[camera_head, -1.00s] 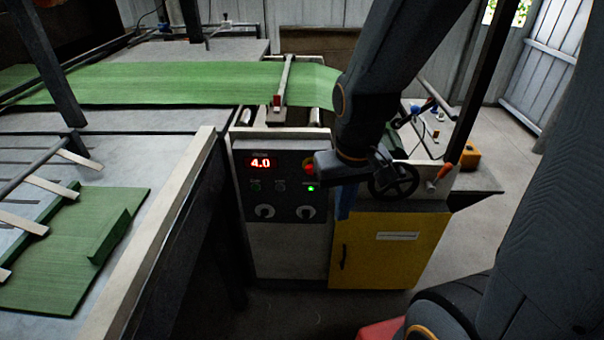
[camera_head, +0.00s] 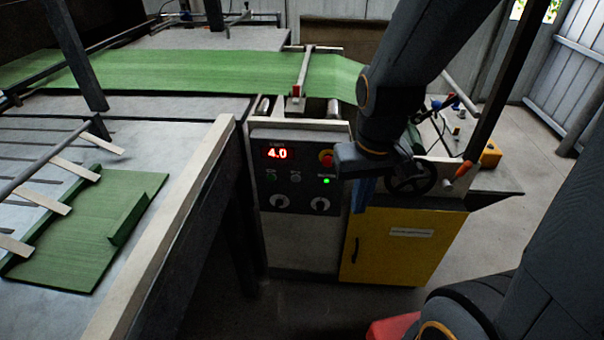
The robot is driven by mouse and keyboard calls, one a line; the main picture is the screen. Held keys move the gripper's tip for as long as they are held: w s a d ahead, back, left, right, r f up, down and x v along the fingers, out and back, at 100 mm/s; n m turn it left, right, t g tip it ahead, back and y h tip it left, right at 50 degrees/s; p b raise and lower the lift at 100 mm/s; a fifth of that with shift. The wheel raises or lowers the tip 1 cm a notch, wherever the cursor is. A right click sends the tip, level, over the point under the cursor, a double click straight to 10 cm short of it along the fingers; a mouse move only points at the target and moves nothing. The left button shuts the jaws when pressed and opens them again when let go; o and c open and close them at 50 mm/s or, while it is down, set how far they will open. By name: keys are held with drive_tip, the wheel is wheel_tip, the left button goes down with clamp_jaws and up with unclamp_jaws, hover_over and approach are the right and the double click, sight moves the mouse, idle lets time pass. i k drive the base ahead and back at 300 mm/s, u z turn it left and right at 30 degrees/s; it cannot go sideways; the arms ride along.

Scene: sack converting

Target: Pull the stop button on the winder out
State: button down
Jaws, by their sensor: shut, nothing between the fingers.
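The stop button (camera_head: 325,157) is a red knob with a yellow surround at the upper right of the winder's dark control panel (camera_head: 265,190). Its right side is partly hidden by my gripper (camera_head: 340,160). My gripper comes from the right, its dark end close beside the button. I see it from the side and its fingertips are hard to make out. It is shut with nothing in it. I cannot tell whether it touches the button, nor whether the button is in or out.
The panel's red display (camera_head: 277,154) reads 4.0, and a green lamp (camera_head: 326,181) is lit. A black handwheel (camera_head: 413,178) and a yellow cabinet door (camera_head: 395,245) are to the right. Green sheet (camera_head: 190,78) runs across the machine behind. A pale rail (camera_head: 165,235) stands left.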

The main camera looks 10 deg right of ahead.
sight(326, 161)
drive_tip(key=k, duration=1)
drive_tip(key=z, duration=1.6)
drive_tip(key=i, duration=1.15)
drive_tip(key=u, duration=1.75)
